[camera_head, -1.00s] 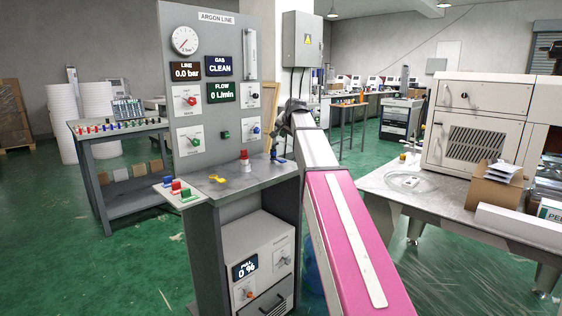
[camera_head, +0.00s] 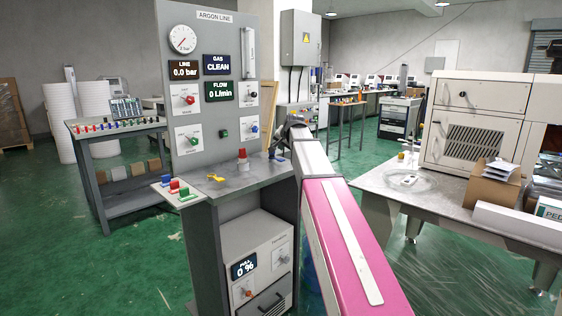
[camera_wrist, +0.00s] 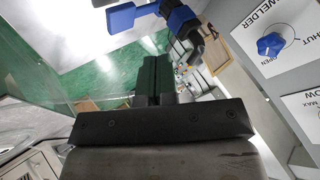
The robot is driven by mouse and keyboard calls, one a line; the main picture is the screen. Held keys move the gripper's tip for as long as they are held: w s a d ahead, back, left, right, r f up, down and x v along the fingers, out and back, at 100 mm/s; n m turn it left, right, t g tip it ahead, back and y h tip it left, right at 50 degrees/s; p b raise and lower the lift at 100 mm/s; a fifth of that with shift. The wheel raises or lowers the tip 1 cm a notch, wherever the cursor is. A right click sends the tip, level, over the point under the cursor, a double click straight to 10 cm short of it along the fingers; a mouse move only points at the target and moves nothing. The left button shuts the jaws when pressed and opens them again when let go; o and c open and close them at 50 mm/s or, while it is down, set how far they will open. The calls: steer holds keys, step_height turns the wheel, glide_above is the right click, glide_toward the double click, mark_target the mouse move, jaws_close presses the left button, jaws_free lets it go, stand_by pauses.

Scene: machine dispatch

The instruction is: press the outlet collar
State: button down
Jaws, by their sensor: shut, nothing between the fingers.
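A blue fitting with a round ring-like part (camera_wrist: 177,16) and a flat blue tab (camera_wrist: 122,18) shows at the top of the wrist view. It looks like the outlet collar, with a dark hose-like end beside it. In the head view, a small dark-blue fitting (camera_head: 277,156) stands at the right end of the bench shelf, partly hidden. My gripper (camera_wrist: 156,72) is shut and empty, its dark fingers together below the blue fitting in the wrist picture. I see a gap in the picture and no clear contact. In the head view, my arm hides the fingertips.
The grey argon panel (camera_head: 210,105) reads line 0.0 bar, gas CLEAN and flow 0 L/min. In the wrist view, a WELDER knob (camera_wrist: 270,45) is close at right.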

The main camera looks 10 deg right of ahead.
steer(key=shift+f, duration=1.2)
stand_by(1.2)
steer(key=shift+f, duration=0.4)
steer(key=shift+f, duration=0.85)
stand_by(1.0)
steer(key=shift+r, duration=1.3)
steer(key=shift+r, duration=2.45)
